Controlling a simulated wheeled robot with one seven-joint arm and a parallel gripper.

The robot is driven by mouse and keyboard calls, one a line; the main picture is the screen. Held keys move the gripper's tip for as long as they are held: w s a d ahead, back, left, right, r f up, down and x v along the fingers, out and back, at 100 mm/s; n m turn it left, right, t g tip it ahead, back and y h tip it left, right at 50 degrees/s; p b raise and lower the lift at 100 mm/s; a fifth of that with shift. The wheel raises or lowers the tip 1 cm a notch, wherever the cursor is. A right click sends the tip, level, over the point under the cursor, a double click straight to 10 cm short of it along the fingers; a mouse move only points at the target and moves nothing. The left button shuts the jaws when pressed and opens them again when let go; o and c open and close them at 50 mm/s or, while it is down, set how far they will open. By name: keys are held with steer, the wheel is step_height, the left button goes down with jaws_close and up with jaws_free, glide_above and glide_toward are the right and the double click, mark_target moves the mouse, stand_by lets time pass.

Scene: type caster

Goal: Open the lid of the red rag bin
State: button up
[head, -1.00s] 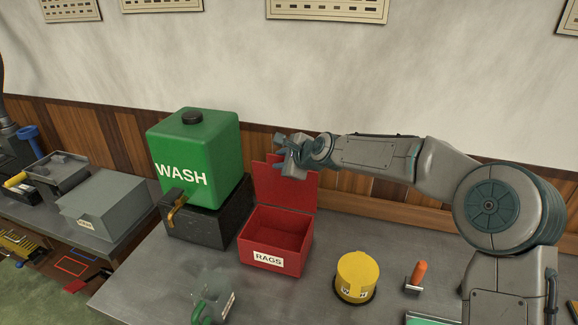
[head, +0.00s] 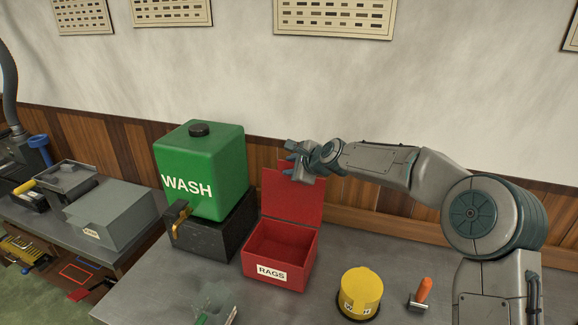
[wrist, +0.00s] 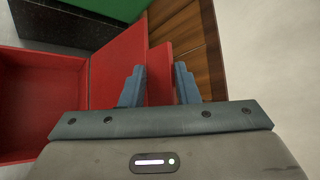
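The red rag bin (head: 272,272), labelled RAGS, stands on the bench with its lid (head: 290,200) raised at the back, nearly upright. Its inside looks empty in the head view. My gripper (head: 290,158) is at the top edge of the lid, toward its right side. In the wrist view, the two fingers of my gripper (wrist: 160,84) are spread apart. A narrow red strip (wrist: 159,62) of the lid shows between them; I cannot tell whether either finger touches it. The bin's open inside (wrist: 35,100) is at the left of the wrist view.
A green WASH tank (head: 205,165) with a brass tap stands on a black block left of the bin. A yellow round container (head: 362,290) and an orange-handled tool (head: 421,292) are to the right. The wood-panelled wall (head: 350,195) is close behind the lid.

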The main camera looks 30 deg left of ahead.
steer(key=shift+w+f, duration=0.2)
steer(key=shift+f, duration=0.2)
steer(key=shift+s+d+r, duration=0.1)
steer(key=shift+r, duration=0.05)
steer(key=b+v, duration=0.4)
steer(key=v, duration=0.9)
steer(key=shift+d+r+b, duration=0.2)
steer(key=shift+r+b, duration=0.1)
steer(key=shift+r, duration=0.05)
steer(key=shift+s, duration=0.1)
steer(key=s+d+f+n+h, duration=0.3)
steer(key=s+d, duration=0.6)
steer(key=d, duration=0.3)
steer(key=s+d+f+n+g+h, duration=0.1)
steer(key=s+d+f+n+h, duration=0.3)
steer(key=s+d, duration=0.6)
steer(key=s+d+f+n+g+h, duration=0.1)
steer(key=s+d+f+n+h, duration=0.2)
steer(key=s+d, duration=0.6)
steer(key=d+f+n, duration=0.2)
steer(key=d, duration=0.5)
steer(key=shift+s+d+f+n+h, duration=0.2)
steer(key=shift+s+n+h, duration=0.1)
steer(key=shift+s+n, duration=0.1)
